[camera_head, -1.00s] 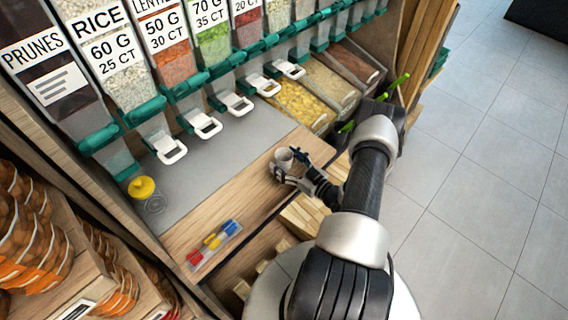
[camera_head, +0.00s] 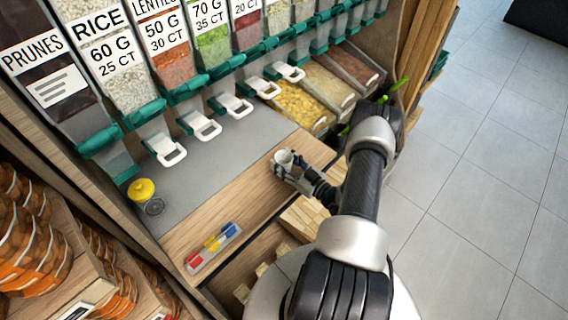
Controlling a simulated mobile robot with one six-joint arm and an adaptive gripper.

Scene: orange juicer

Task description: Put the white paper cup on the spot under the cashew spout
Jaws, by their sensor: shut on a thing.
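The white paper cup (camera_head: 284,157) is upright at the wooden front strip of the counter. My gripper (camera_head: 285,169) is shut on the cup from its front right side. I cannot tell whether the cup's base touches the wood. White-levered spouts stand in a row behind the grey counter mat (camera_head: 195,165). The readable bin labels include prunes, rice and lentils. I cannot read a cashew label, so I cannot tell which spout is cashew.
A yellow-topped object (camera_head: 143,190) stands at the left of the mat, with a dark round shape beside it. A tray of red, yellow and blue pieces (camera_head: 213,247) lies on the wood in front. Open bins (camera_head: 300,104) stand behind right. The grey mat's middle is clear.

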